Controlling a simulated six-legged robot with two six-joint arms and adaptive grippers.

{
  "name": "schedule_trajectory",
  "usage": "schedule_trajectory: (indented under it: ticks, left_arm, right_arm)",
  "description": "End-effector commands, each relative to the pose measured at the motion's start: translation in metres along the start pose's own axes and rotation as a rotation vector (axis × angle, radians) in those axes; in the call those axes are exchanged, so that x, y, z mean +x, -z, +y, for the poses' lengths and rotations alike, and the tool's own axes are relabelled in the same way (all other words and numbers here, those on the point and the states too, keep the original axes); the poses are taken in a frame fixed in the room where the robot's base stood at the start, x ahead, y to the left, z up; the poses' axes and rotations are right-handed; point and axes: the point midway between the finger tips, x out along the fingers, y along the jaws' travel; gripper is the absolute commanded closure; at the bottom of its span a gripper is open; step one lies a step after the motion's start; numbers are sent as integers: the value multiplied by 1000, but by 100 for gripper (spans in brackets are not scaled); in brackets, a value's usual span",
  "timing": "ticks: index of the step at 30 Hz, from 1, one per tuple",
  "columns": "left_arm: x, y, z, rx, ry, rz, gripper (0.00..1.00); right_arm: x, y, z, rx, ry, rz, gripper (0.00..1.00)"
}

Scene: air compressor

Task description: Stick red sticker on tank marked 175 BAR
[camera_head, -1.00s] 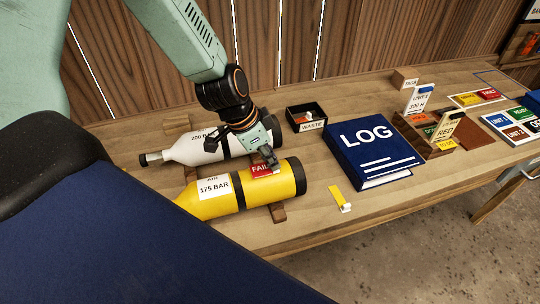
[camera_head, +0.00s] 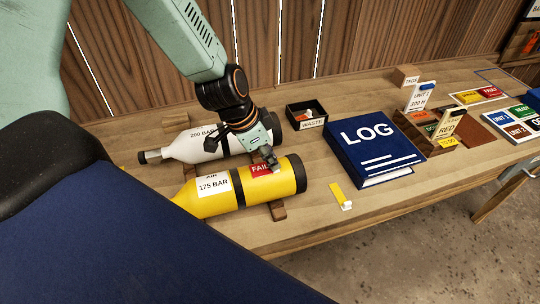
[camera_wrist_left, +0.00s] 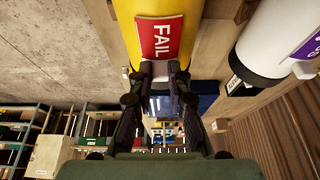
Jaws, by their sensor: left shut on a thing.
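The yellow tank (camera_head: 270,191) with a white 175 BAR label (camera_head: 214,185) lies on wooden supports at the front left of the bench. A red FAIL sticker (camera_head: 261,170) is against its upper side, between the black band and the black end. It also shows in the left wrist view (camera_wrist_left: 160,38), over the yellow surface. My left gripper (camera_head: 271,163) is shut on the sticker at its pale edge. Whether the whole sticker touches the tank is hard to tell. My right gripper is not in view.
A white 200 BAR tank (camera_head: 190,149) lies just behind. A black WASTE box (camera_head: 307,124), a blue LOG book (camera_head: 372,152) and a yellow tag (camera_head: 337,193) are to the right. Sticker sheets and a wooden holder (camera_head: 415,135) stand farther right.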

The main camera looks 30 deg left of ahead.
Motion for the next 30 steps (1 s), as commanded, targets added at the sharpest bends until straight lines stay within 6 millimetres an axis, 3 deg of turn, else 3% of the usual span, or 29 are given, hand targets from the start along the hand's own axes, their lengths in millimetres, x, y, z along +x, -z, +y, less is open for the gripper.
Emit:
schedule_trajectory:
  ticks: [13,14,21,23,30]
  left_arm:
    - [1,0,0,0,0,0,100]
    - [1,0,0,0,0,0,81]
    - [1,0,0,0,0,0,61]
    - [1,0,0,0,0,0,57]
    - [1,0,0,0,0,0,57]
  right_arm:
    - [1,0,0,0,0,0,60]
    - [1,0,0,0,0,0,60]
    - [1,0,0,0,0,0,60]
    - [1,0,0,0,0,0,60]
    - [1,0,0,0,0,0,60]
